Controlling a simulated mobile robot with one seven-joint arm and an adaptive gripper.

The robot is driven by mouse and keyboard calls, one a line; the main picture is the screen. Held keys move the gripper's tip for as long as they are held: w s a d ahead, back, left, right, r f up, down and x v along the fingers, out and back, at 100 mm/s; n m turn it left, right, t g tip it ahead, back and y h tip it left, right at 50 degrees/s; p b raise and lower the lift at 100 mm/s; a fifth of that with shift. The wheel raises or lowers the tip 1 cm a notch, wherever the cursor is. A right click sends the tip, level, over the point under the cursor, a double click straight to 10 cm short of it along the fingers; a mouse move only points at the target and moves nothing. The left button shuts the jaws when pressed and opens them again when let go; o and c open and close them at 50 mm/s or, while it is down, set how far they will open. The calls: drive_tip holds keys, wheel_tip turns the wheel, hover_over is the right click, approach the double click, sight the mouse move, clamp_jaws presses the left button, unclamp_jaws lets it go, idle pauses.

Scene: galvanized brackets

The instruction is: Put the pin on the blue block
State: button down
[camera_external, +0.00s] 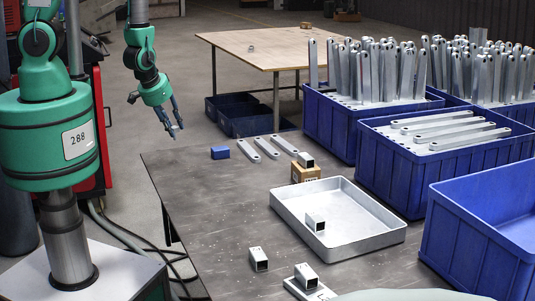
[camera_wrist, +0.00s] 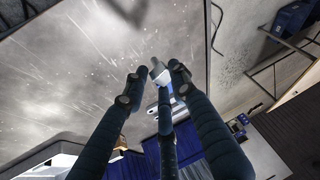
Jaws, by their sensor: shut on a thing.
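The small blue block (camera_external: 220,153) lies on the dark table near its far left edge, in the external view. My gripper (camera_external: 176,132) hangs in the air to the left of the block and a little higher in the picture, apart from it. In the wrist view my gripper (camera_wrist: 157,72) has its fingers closed around a small grey pin (camera_wrist: 157,67), which shows between the fingertips. The pin is too small to make out clearly in the external view.
Flat metal bars (camera_external: 268,147) lie right of the block. A cardboard box (camera_external: 306,171) with a square metal piece on top stands beyond a metal tray (camera_external: 360,233). Square metal tubes (camera_external: 258,259) lie nearer. Blue crates (camera_external: 372,137) line the right. A wooden table (camera_external: 270,52) stands behind.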

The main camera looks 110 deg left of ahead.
drive_tip(key=shift+s, duration=0.15)
hover_over(219, 149)
drive_tip(key=shift+f, duration=0.75)
idle(0.3)
drive_tip(key=shift+f+b, duration=0.85)
drive_tip(key=shift+f, duration=0.85)
drive_tip(key=shift+f, duration=0.15)
drive_tip(key=c, duration=1.4)
unclamp_jaws()
